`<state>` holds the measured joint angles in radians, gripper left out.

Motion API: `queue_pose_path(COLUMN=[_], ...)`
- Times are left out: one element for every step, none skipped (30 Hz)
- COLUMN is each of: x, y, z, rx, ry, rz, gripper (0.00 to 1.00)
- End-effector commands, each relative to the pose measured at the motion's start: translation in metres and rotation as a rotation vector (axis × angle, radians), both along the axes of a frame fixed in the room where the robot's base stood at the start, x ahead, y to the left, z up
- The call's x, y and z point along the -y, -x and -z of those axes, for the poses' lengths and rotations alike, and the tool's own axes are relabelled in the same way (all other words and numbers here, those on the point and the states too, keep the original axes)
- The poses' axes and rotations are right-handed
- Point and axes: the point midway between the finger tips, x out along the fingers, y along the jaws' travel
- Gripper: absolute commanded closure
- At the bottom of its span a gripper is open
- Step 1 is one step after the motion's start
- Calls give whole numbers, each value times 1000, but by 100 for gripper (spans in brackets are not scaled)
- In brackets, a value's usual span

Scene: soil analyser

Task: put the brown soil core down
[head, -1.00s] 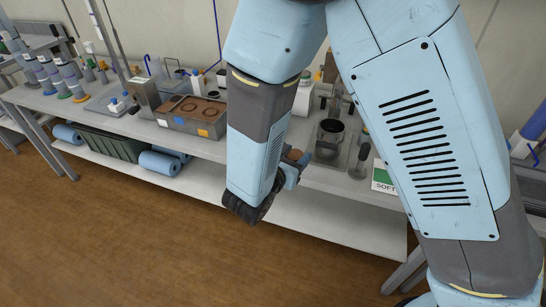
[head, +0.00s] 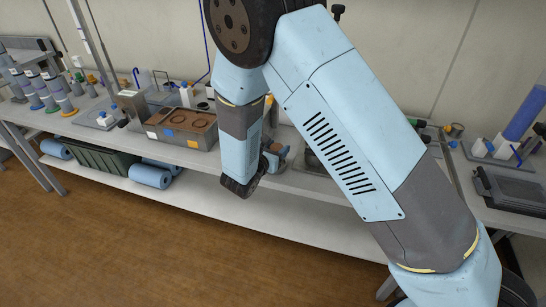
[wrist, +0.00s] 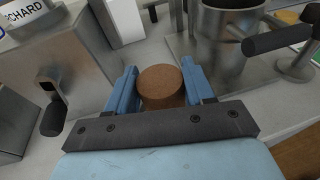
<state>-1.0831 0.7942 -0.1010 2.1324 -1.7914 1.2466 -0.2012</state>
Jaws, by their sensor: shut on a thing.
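The brown soil core (wrist: 161,85) is a short round cylinder in the wrist view. My gripper (wrist: 160,92) is shut on it, with a blue jaw on each side. In the head view my gripper (head: 274,155) is at the front edge of the bench, partly hidden behind my wrist. The wrist view shows the grey bench top around the core. I cannot tell whether the core's underside touches the bench.
In the wrist view a metal pot with a dark handle (wrist: 225,38) stands right of the core, and a grey metal box (wrist: 62,60) stands left. In the head view a soil-filled box (head: 183,132) is on the bench (head: 95,122). A black case (head: 510,190) lies far right.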

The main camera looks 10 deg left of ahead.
Motion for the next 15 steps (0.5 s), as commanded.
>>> queue_pose_path(x=[-2, -3, -3, -4, -4, -5, -5, -5, -6, -6, -7, -7, -7, -7, -7], y=[-4, -5, -7, -8, -9, -9, -10, -11, -12, -14, -15, -14, -14, -14, -14], z=[5, 7, 9, 10, 11, 12, 13, 14, 16, 19, 22, 27, 31, 34, 40], rx=[0, 1, 1, 1, 1, 1, 1, 1, 1, 1, 1, 0, 0, 0, -1], ry=[0, 0, 0, 0, 0, 0, 0, 0, 0, 1, 1, 1, 0, 1, 2], rz=[1, 1, 1, 1, 1, 1, 1, 1, 2, 2, 2, 2, 2, 2, 2], gripper=[78, 78, 78, 78, 78, 78, 78, 78, 78, 78, 78, 78, 78, 78, 78])
